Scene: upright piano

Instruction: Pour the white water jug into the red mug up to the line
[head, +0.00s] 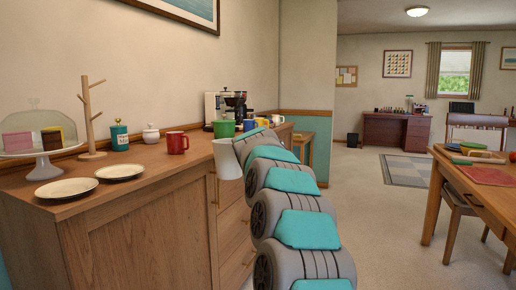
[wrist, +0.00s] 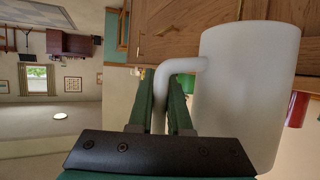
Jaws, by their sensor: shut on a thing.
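The white water jug (head: 227,160) is held up in front of the sideboard's front edge, right of the red mug and partly hidden behind my arm. In the wrist view the jug (wrist: 245,85) fills the right side, and my gripper (wrist: 162,88) is shut on its handle. The gripper itself is hidden behind my arm in the head view. The red mug (head: 177,142) stands upright on the sideboard top, apart from the jug. A small part of it (wrist: 298,110) shows beyond the jug in the wrist view. The mug's inside and any line are not visible.
On the wooden sideboard (head: 130,188), a green cup (head: 224,128) stands behind the jug, near a coffee machine (head: 232,104) and other mugs. A white lidded pot (head: 151,135), teal canister (head: 119,136), wooden mug tree (head: 90,120), two plates (head: 120,172) and a cake stand (head: 43,165) are left.

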